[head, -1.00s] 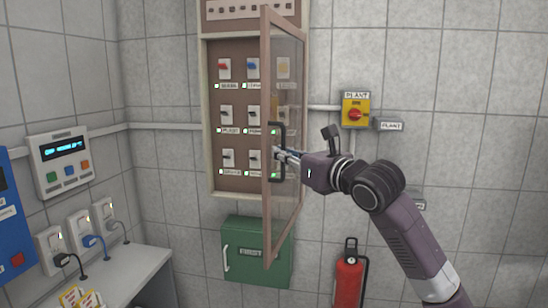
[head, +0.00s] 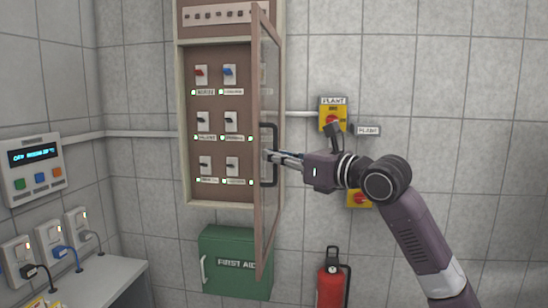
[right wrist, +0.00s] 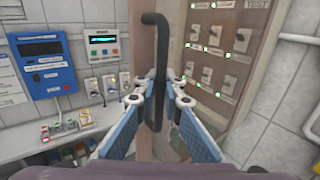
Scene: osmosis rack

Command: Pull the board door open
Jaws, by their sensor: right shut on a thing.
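The board door (head: 258,215) is a tall brown-framed glass panel. In the head view it stands open, swung out from the board (head: 215,102) and seen nearly edge-on. Its black bar handle (head: 274,130) is on the frame. My right gripper (head: 268,156) reaches in from the right and is shut on the handle. In the right wrist view the dark handle (right wrist: 155,60) runs between the blue fingers (right wrist: 158,104). Rows of switches with green lights show on the board; its right-hand column is mostly hidden by the door. My left gripper is out of view.
A green first aid box (head: 236,262) hangs below the board, close to the door's lower end. A red extinguisher (head: 331,286) stands right of it. Yellow switch boxes (head: 325,104) are on the wall behind my right arm. A counter (head: 110,278) is at the left.

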